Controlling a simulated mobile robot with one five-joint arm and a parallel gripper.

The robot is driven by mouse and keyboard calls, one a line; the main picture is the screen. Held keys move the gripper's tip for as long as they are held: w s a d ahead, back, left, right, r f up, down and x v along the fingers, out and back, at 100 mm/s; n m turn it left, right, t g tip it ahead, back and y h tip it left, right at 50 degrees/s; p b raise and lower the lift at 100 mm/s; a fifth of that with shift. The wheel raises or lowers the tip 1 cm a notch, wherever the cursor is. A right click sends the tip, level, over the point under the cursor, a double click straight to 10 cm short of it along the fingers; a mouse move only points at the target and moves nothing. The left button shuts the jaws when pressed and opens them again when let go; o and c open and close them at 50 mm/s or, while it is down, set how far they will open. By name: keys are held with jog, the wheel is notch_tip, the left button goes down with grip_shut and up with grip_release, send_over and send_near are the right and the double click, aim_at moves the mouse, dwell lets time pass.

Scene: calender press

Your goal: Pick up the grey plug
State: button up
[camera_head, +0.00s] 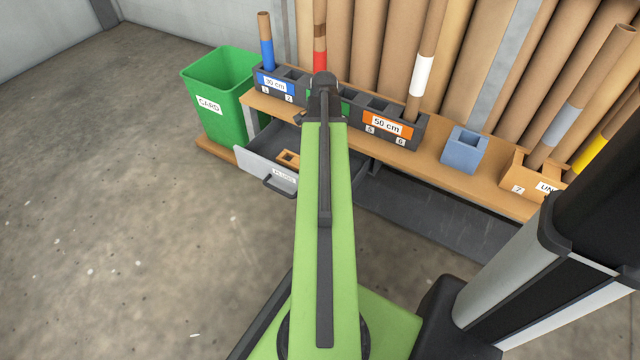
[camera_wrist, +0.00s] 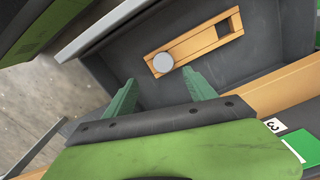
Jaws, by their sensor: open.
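The grey plug (camera_wrist: 163,62) shows as a round pale disc at one end of a wooden block (camera_wrist: 195,45) inside the open drawer (camera_wrist: 115,62). The other end of the block has an empty square hole. My gripper (camera_wrist: 159,76) is open and empty above the drawer, its two green fingers apart. In the wrist view the plug appears just beyond the fingertips and between them, not gripped. In the head view part of the block (camera_head: 288,158) shows in the pulled-out drawer (camera_head: 262,148); my arm covers the rest, and I cannot make out the plug or my gripper there.
A wooden bench (camera_head: 470,178) above the drawer carries dark racks with tubes, a blue box (camera_head: 464,150) and an orange box (camera_head: 530,178). A green bin (camera_head: 218,100) stands left of the drawer. The floor (camera_head: 120,200) at the left is free.

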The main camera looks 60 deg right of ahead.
jog(key=f+b, duration=0.2)
jog(key=f, duration=0.1)
jog(key=f+b, duration=0.2)
jog(key=f, duration=0.1)
jog(key=f+b, duration=0.2)
jog(key=b, duration=0.1)
jog(key=shift+w+f, duration=0.4)
jog(key=shift+r, duration=0.2)
grip_shut()
jog(key=shift+r+p, duration=0.65)
jog(key=shift+p, duration=0.1)
jog(key=r+p, duration=0.4)
jog(key=shift+s, duration=0.2)
jog(key=s+d+r+p, duration=0.2)
jog(key=s+r+p, duration=0.3)
jog(key=s, duration=0.6)
jog(key=shift+d+r+p, duration=0.15)
jog(key=shift+r+p, duration=0.2)
